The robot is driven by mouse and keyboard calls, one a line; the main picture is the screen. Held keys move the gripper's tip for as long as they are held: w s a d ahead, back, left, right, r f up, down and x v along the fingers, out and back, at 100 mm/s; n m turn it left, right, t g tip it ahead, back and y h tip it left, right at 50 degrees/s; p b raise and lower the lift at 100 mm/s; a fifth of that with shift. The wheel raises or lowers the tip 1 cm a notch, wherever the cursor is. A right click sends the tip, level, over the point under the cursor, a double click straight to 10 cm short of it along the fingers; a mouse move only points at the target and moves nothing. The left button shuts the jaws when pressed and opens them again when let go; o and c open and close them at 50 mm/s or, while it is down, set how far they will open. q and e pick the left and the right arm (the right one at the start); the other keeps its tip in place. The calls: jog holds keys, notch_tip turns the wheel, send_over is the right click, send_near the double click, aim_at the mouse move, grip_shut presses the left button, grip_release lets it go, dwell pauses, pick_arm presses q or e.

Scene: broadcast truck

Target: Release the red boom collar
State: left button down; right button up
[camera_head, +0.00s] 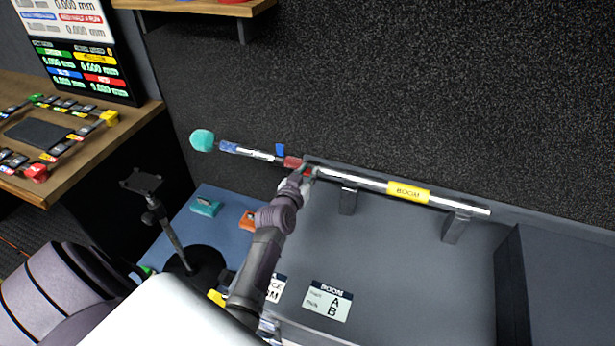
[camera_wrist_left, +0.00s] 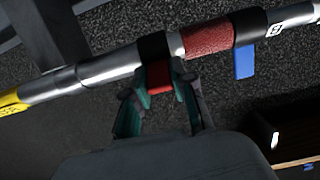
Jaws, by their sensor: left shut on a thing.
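The boom (camera_head: 365,183) is a silver pole lying across two grey supports, with a yellow label and a teal ball (camera_head: 202,140) at its left end. A red sleeve (camera_head: 292,162) sits along it, also seen in the left wrist view (camera_wrist_left: 208,37). Beside this sleeve, a black band with a small red tab, the red boom collar (camera_wrist_left: 158,78), shows in the left wrist view. My left gripper (camera_head: 306,170) is at the collar, shut on its red tab; its fingers (camera_wrist_left: 162,98) sit either side of it. My right gripper is not in view.
A blue tab (camera_wrist_left: 244,62) hangs from the boom near the red sleeve. A grey bench (camera_head: 400,270) lies below, with a printed card (camera_head: 327,301). A small stand (camera_head: 165,225) and a desk (camera_head: 80,165) with a screen are at left. A dark wall is behind.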

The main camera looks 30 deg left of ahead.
pick_arm(q)
jog(key=c, duration=1)
grip_release()
jog(key=shift+o, duration=0.2)
jog(key=v, duration=1.2)
